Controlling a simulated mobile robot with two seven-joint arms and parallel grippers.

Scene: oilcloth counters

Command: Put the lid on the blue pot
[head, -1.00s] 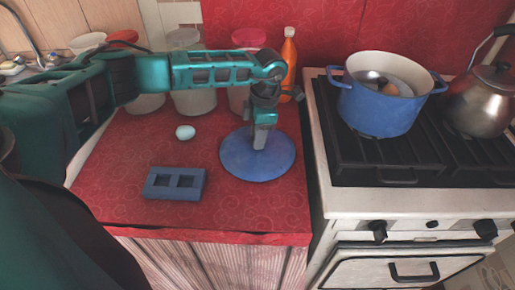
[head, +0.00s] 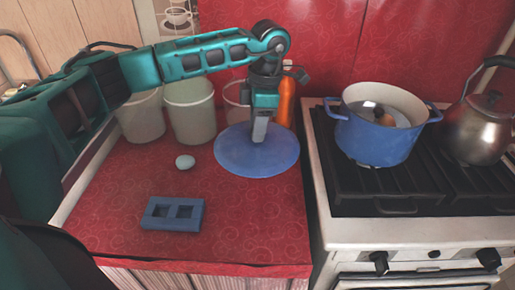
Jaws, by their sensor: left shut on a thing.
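The blue round lid (head: 230,154) is over the red counter, left of the stove, and looks raised above the surface and roughly level. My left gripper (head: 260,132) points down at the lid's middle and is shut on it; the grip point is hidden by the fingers. The blue pot (head: 372,143) stands upright and open on the stove's left burner, to the right of the lid and apart from it. Inside the pot a brownish thing and a dark thing show, not clear enough to name. My right gripper is not in view.
Canisters (head: 190,108) and an orange bottle (head: 285,101) stand behind the lid. A steel kettle (head: 478,130) stands right of the pot on the stove (head: 345,225).

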